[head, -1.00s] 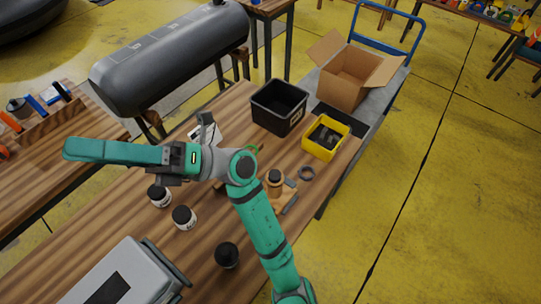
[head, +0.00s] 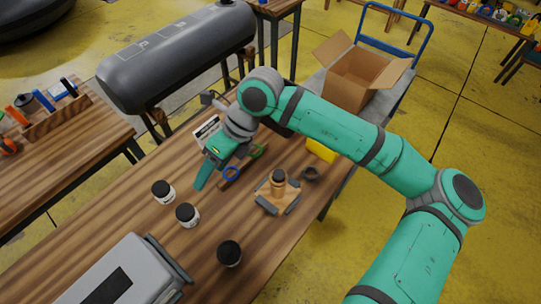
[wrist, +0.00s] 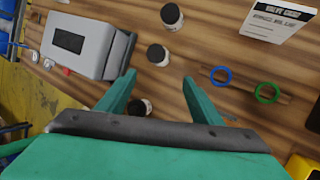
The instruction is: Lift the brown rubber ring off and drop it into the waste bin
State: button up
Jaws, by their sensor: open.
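A brown upright fitting (head: 278,187) with a dark top stands on a small wooden block on the workbench; I cannot pick out a separate brown ring on it. A dark, brownish-grey ring (head: 310,173) lies on the bench just right of the block. The black bin (head: 284,131) at the back of the bench is mostly hidden behind my arm. My gripper (head: 203,180) is open and empty, above the bench and left of the block. In the wrist view its fingers (wrist: 158,78) are spread over bare bench, and the fitting and dark ring are out of view.
Blue (head: 231,173) and green (head: 257,150) rings sit by a wooden strip close to my gripper. Dark-lidded jars (head: 187,215) and a grey case (head: 125,275) stand toward the front left. A yellow tray (head: 321,150) is partly hidden by my arm. A white card (head: 207,131) stands behind.

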aim_at(279, 174)
jog(key=w+d+h, duration=0.2)
jog(key=d, duration=0.3)
jog(key=w+d+f+m+t+h, duration=0.1)
jog(key=w+d+h, duration=0.1)
jog(key=d, duration=0.3)
jog(key=w+d+t+h, duration=0.1)
jog(key=d, duration=0.5)
jog(key=shift+w+f+m+h, duration=0.3)
jog(key=shift+w+h, duration=0.1)
jog(key=shift+f, duration=4)
jog(key=c, duration=0.6)
jog(key=shift+r, duration=0.1)
jog(key=shift+r, duration=3.4)
